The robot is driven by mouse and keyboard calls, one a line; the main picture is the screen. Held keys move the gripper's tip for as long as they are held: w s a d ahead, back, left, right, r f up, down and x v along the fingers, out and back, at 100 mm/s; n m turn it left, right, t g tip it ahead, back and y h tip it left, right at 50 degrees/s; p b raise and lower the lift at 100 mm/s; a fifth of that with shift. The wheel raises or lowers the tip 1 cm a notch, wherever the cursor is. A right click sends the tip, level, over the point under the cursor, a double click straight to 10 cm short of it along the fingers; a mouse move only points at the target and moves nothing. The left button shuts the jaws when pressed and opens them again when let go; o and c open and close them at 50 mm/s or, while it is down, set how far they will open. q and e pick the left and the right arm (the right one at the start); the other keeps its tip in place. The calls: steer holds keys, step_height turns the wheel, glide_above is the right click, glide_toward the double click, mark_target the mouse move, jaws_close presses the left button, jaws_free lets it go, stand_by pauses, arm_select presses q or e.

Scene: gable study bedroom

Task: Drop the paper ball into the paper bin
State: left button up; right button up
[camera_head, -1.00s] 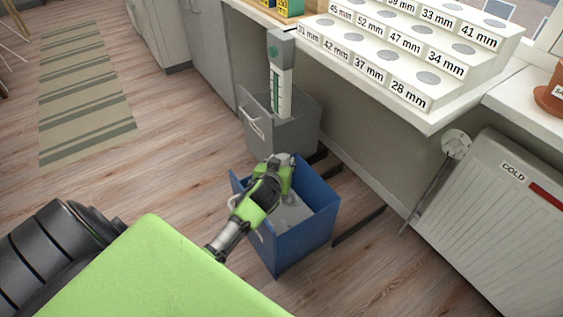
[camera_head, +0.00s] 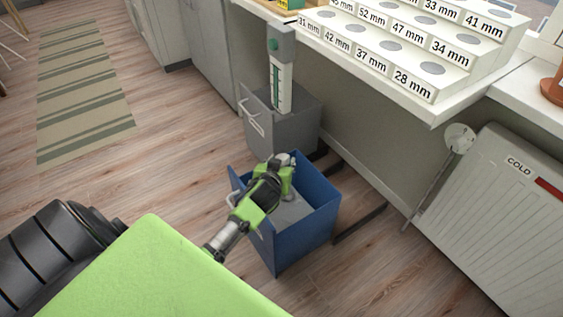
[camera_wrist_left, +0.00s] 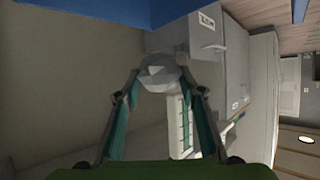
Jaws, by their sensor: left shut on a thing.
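The paper bin (camera_head: 309,238) is a blue open-topped box on the wooden floor in the head view, with pale grey inside it. My left gripper (camera_head: 286,180) reaches over the bin's opening. In the left wrist view, my left gripper (camera_wrist_left: 158,88) is shut on the paper ball (camera_wrist_left: 160,72), a crumpled whitish-grey lump between the fingertips. In the head view the ball is mostly hidden by the gripper. A blue strip, likely the bin's wall (camera_wrist_left: 100,10), shows along the top of the wrist view. My right gripper is not in view.
A grey bin (camera_head: 283,128) stands behind the blue one, with a white and green dispenser-like column (camera_head: 280,85) above it. A desk (camera_head: 437,112) with a stepped, labelled block (camera_head: 400,55) is at upper right. A radiator (camera_head: 500,215) stands at right. A striped rug (camera_head: 85,95) lies at left.

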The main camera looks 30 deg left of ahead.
arm_select(q)
steer(key=o, duration=0.9)
steer(key=v, duration=1.2)
steer(key=shift+s, duration=0.15)
